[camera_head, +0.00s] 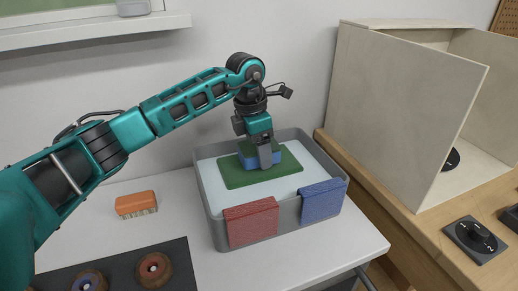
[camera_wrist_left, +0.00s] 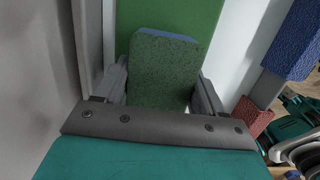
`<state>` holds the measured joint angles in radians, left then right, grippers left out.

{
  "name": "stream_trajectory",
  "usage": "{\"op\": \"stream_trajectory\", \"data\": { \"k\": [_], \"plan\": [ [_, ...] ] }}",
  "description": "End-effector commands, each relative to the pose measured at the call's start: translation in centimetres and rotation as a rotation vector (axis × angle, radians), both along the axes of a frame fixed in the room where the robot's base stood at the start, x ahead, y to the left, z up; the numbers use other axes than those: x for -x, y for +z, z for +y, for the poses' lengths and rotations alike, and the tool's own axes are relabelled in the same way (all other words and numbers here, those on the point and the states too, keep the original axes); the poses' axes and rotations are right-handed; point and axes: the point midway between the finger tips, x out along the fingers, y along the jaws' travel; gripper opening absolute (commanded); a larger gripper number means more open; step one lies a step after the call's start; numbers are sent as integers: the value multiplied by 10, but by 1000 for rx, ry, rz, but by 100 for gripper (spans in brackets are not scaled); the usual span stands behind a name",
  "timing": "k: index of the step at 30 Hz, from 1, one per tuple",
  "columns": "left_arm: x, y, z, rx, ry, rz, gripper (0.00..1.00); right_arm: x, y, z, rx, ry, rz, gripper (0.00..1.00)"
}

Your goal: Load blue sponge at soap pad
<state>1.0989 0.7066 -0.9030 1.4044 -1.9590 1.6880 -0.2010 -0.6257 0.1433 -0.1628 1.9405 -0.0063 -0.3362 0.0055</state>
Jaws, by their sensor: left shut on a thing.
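The blue sponge (camera_head: 248,160) with a green top is in the grey tub, low over or on the green soap pad (camera_head: 265,173); I cannot tell if they touch. My left gripper (camera_head: 265,158) points down and is shut on the sponge. In the left wrist view the sponge's green scouring face (camera_wrist_left: 165,70) shows between the two fingers of the gripper (camera_wrist_left: 160,95), with a thin blue edge at its far end. The green pad (camera_wrist_left: 190,15) lies behind it. The gripper hides part of the sponge in the head view. My right gripper is not in view.
The grey tub (camera_head: 217,220) stands on a white table, with a red cloth (camera_head: 252,222) and a blue cloth (camera_head: 322,201) over its front rim. An orange brush (camera_head: 136,204) lies left of it. A dark mat with round items is at front left. A wooden box (camera_head: 400,110) stands right.

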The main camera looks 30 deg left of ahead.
Motion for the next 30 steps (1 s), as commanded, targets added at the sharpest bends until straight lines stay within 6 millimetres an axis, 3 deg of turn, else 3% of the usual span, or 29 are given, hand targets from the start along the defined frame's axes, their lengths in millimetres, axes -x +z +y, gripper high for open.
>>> {"op": "stream_trajectory", "data": {
  "k": [18, 30],
  "plan": [
    [-1, 54, 0, 0, 0, -3, 45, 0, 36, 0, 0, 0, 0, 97],
    [0, 59, 0, 0, 0, -3, 45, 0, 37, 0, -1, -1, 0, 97]
  ]
}}
